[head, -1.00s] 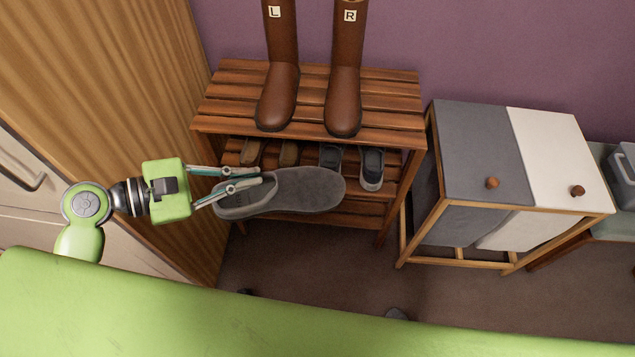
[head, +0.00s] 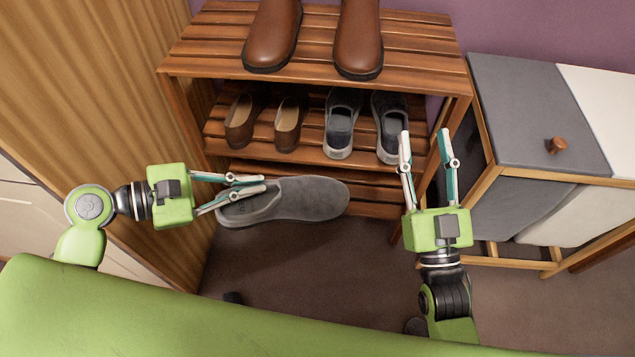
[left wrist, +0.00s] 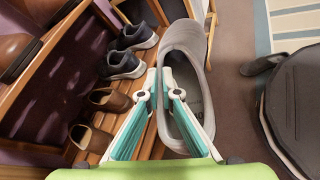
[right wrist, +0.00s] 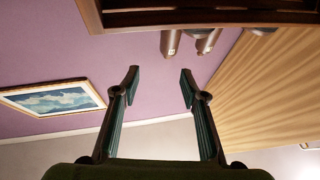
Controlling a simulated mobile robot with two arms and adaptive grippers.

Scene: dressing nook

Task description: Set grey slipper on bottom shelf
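The grey slipper (head: 310,198) is held in front of the lower part of the wooden shoe rack, toe to the right in the head view. My right gripper (head: 425,134) is open and empty, in front of the rack's right side.
The middle shelf (head: 308,155) holds brown shoes (head: 287,123) and dark sneakers (head: 341,125). Tall brown boots (head: 357,40) stand on the top shelf (head: 310,82). A grey-and-white hamper (head: 535,115) stands right of the rack. A wooden panel (head: 90,70) is at left.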

